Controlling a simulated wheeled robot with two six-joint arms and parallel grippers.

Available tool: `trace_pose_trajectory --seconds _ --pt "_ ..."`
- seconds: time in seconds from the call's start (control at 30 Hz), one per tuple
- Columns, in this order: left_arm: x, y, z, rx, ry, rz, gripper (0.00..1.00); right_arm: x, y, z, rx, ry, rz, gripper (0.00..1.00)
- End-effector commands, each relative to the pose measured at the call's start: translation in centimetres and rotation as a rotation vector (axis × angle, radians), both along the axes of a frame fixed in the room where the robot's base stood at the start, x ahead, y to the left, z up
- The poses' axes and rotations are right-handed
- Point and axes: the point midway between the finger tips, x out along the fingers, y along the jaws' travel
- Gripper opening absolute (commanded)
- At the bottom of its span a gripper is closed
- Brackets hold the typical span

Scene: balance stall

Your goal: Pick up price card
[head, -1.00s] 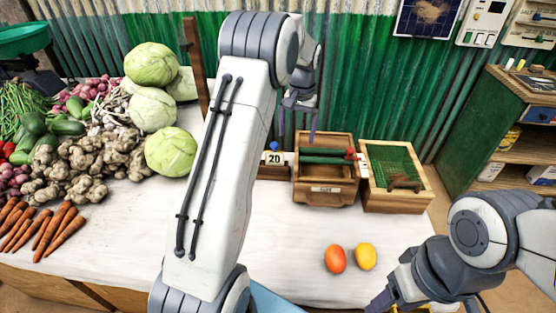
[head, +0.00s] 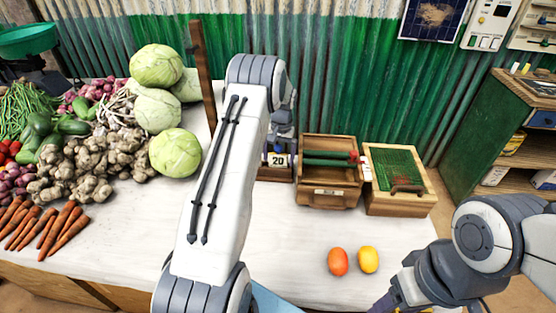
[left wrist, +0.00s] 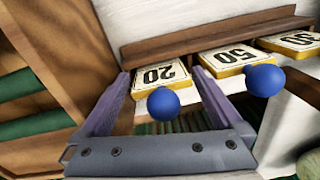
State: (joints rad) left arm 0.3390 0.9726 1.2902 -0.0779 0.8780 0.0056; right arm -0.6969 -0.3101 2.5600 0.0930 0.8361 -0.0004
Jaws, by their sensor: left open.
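The price card marked 20 (head: 278,160) is a pale card with black digits, standing on the wooden rack behind the table's middle. In the left wrist view, the same card (left wrist: 160,76) has a yellow edge and a blue ball knob (left wrist: 163,104). My left gripper (head: 280,151) is open at the card. In the left wrist view, the fingers of my left gripper (left wrist: 164,85) lie either side of the card and knob; I cannot tell whether they touch. My right gripper (head: 388,302) is at the bottom edge, mostly cut off.
Cards marked 50 (left wrist: 232,58) and 30 (left wrist: 297,41) stand along the same rack. A wooden box with green rolls (head: 329,194) and a box with a green lining (head: 400,205) stand right of the card. Orange and yellow fruits (head: 338,262) lie in front. Vegetables fill the left.

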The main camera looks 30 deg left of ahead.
Motion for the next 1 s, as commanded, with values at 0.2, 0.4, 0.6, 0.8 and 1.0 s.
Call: trace_pose_trajectory --seconds 0.2,0.4,0.6,0.8,1.0 --pt "0.0 0.1 -0.6 0.000 0.000 0.001 1.00 0.0 0.0 0.0 0.000 0.000 0.000 0.61" --pt "0.0 0.1 -0.6 0.000 0.000 0.001 0.58 0.0 0.0 0.0 0.000 0.000 0.000 0.61" --pt "0.0 0.1 -0.6 0.000 0.000 0.001 0.29 0.0 0.0 0.0 0.000 0.000 0.000 0.61" --pt "0.0 0.1 -0.2 0.001 -0.002 0.001 0.29 0.0 0.0 0.0 0.000 0.000 0.000 0.61" --pt "0.1 0.1 3.0 0.002 -0.006 0.001 0.29 0.0 0.0 -0.3 0.000 0.000 0.000 0.61"
